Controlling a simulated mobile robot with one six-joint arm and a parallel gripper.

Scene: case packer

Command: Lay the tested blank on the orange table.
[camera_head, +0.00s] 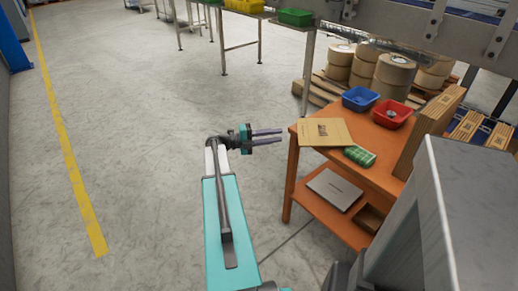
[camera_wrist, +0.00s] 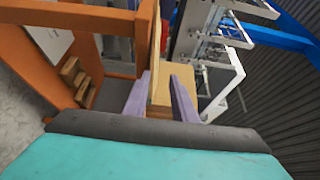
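A flat tan cardboard blank (camera_head: 322,132) with dark printing lies on the left end of the orange table (camera_head: 384,155) in the head view. My gripper (camera_head: 282,137) is left of the table, apart from the blank, with its two fingers separated and nothing between them. In the wrist view my gripper (camera_wrist: 158,95) also shows its fingers apart, with cardboard seen beyond them. The orange table's frame (camera_wrist: 50,90) is at the left there. No mark shows whether this blank is the tested one.
On the table are a blue bin (camera_head: 360,99), a red bin (camera_head: 390,113), a green item (camera_head: 359,156) touching or close to the blank, and upright cardboard (camera_head: 428,130) at the right. A grey flat item (camera_head: 335,189) lies on the lower shelf. Floor to the left is clear.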

